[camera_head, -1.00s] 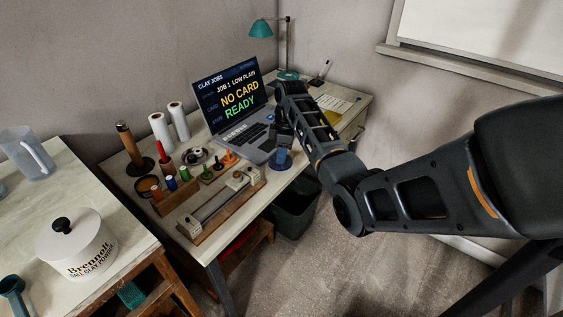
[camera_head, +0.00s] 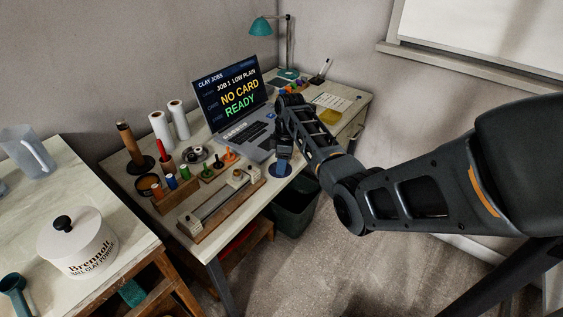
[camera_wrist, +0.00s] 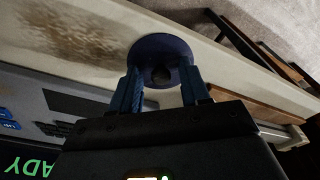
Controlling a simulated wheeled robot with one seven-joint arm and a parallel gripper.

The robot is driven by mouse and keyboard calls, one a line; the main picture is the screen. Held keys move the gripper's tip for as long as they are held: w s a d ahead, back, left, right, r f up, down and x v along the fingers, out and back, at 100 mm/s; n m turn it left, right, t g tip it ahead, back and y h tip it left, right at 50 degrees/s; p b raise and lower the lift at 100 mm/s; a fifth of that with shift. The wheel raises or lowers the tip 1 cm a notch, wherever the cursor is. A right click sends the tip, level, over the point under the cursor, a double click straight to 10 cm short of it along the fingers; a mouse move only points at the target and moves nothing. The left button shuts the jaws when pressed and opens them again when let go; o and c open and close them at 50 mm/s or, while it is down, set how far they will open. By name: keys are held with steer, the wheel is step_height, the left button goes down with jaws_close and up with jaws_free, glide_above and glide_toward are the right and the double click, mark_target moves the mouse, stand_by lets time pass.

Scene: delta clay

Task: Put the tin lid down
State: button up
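In the head view the disc (camera_head: 281,172) is partly hidden by my gripper (camera_head: 283,158). In the wrist view my gripper (camera_wrist: 161,80) has its two blue fingers apart, one on either side of the knob, with gaps visible. Whether the fingertips touch the disc cannot be told. A white tin (camera_head: 85,245) labelled Brennolt, with a black-knobbed white top, stands on the left table.
A laptop (camera_head: 232,90) reading "NO CARD READY" stands behind my gripper. A wood-and-metal press (camera_head: 222,203), coloured tools and white rolls (camera_head: 160,133) fill the desk's left. A bin (camera_head: 297,208) stands below. Pale desk beside the disc is clear in the wrist view.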

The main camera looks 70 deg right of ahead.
mark_target(287, 169)
steer(key=shift+r, duration=0.1)
step_height(287, 169, up, 12)
steer(key=s, duration=0.1)
steer(key=shift+s+d, duration=0.15)
steer(key=shift+d, duration=0.1)
steer(key=shift+s, duration=0.15)
stand_by(0.7)
